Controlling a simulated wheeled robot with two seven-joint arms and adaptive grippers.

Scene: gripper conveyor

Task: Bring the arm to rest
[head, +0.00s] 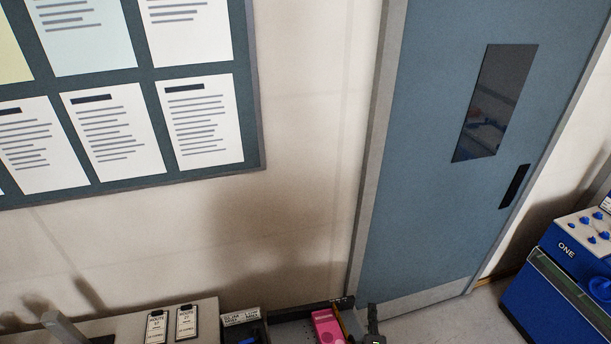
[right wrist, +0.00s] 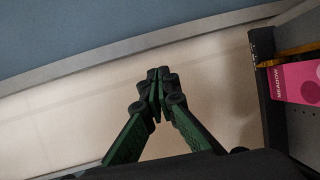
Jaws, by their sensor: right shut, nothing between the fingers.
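My right gripper (head: 372,312) shows at the bottom edge of the head view, just right of a pink carton. In the right wrist view its green and black fingers (right wrist: 158,82) meet at the tips, with nothing between them. The fingers stand apart from the pink carton (right wrist: 295,82), which is marked MEADOW and lies to their right in that view. The rest of my right arm is cut off below the head view. I do not make out my left gripper in either view.
The pink carton (head: 326,327) is in a dark-edged conveyor or tray at the bottom. Left of it are a dark bin (head: 243,325) and two ROUTE clipboards (head: 187,322). A blue door (head: 430,150) stands behind. A blue machine marked ONE (head: 560,275) stands at right.

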